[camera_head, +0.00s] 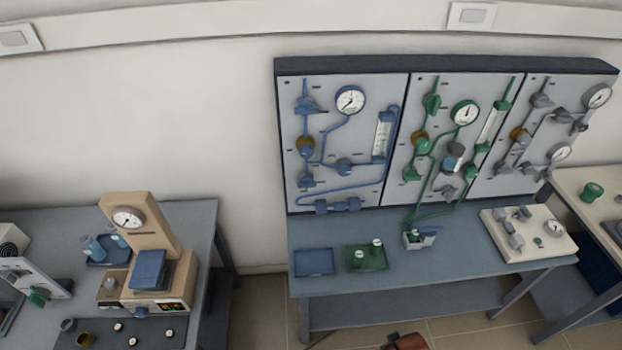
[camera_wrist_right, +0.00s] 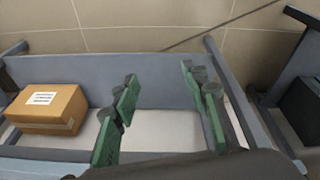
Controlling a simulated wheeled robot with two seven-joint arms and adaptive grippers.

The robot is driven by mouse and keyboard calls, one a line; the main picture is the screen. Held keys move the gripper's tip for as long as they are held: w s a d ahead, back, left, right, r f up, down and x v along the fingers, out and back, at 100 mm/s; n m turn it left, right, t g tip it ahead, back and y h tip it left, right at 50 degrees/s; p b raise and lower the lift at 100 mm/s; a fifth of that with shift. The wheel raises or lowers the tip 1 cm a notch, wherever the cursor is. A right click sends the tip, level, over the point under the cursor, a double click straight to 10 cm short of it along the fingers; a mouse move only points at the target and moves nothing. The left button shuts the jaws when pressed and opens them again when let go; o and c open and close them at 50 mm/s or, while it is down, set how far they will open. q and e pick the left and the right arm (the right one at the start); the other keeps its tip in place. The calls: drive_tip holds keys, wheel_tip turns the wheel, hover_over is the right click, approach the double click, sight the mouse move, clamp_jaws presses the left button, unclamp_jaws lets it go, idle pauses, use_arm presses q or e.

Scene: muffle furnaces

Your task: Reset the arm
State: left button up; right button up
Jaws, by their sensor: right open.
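My right gripper (camera_wrist_right: 158,76) is in the right wrist view. Its two green fingers stand wide apart with nothing between them. Beyond the fingers is a grey-blue shelf or bench surface (camera_wrist_right: 165,68). No arm of mine can be made out clearly in the head view. My left gripper is not seen.
A cardboard box (camera_wrist_right: 45,108) lies left of the right gripper. The head view shows a bench (camera_head: 450,262) with a blue tray (camera_head: 314,262) and green tray (camera_head: 372,262), below a gauge panel (camera_head: 345,140). A beige gauge instrument (camera_head: 150,225) stands on the left bench.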

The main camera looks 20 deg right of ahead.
drive_tip(key=s+a+f+g, duration=0.1)
drive_tip(key=s+f, duration=0.2)
drive_tip(key=f, duration=0.9)
drive_tip(key=s+f, duration=0.3)
drive_tip(key=f, duration=0.9)
drive_tip(key=s+f+n+g, duration=0.1)
drive_tip(key=s+f, duration=1.2)
drive_tip(key=s, duration=0.4)
drive_tip(key=shift+s+f+y, duration=0.15)
drive_tip(key=shift+s+y, duration=0.1)
drive_tip(key=shift+y, duration=0.05)
